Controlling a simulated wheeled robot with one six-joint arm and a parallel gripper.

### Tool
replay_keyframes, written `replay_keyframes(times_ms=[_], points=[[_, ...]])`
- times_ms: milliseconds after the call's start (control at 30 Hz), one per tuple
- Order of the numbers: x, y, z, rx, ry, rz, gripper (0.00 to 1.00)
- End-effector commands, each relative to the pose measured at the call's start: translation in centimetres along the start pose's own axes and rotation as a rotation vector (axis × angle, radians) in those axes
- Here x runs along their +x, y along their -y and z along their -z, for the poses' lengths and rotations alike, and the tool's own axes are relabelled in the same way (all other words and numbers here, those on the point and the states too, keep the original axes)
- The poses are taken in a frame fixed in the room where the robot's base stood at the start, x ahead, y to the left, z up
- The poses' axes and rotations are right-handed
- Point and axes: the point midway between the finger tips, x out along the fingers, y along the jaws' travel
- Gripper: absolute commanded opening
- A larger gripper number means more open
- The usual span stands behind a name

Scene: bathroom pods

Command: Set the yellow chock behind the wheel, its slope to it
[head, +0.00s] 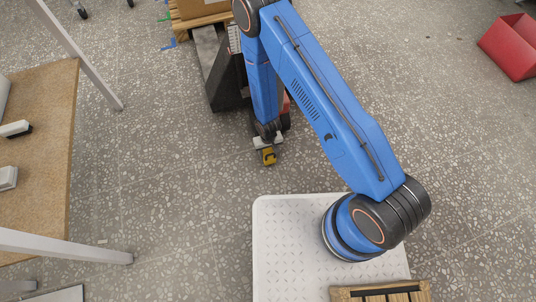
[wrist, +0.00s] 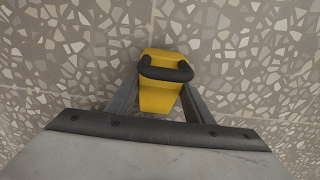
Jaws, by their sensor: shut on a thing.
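The yellow chock (head: 269,157) is between the fingers of my gripper (head: 267,146), low over or on the floor; I cannot tell whether it touches. In the wrist view the chock (wrist: 158,103) has a black handle (wrist: 166,73) across it, and the fingers of my gripper (wrist: 161,95) are shut on its two sides. Which way its slope faces is not clear.
A pallet (head: 205,20) with a cardboard box (head: 200,6) is at the top, with blue tape (head: 168,44) on the floor. A brown-topped bench (head: 45,150) stands at left. A red bin (head: 510,48) lies at upper right. The speckled floor (head: 180,190) left of my gripper is clear.

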Motion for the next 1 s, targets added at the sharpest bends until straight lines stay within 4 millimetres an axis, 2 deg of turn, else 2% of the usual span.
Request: replay_keyframes(times_ms=[133,500,533,600,1000], points=[[1.4,0.0,0.0,0.0,0.0,0.0,0.12],[1.8,0.0,0.0,0.0,0.0,0.0,0.12],[1.8,0.0,0.0,0.0,0.0,0.0,0.49],[1.8,0.0,0.0,0.0,0.0,0.0,0.65],[1.3,0.0,0.0,0.0,-0.001,0.0,0.65]])
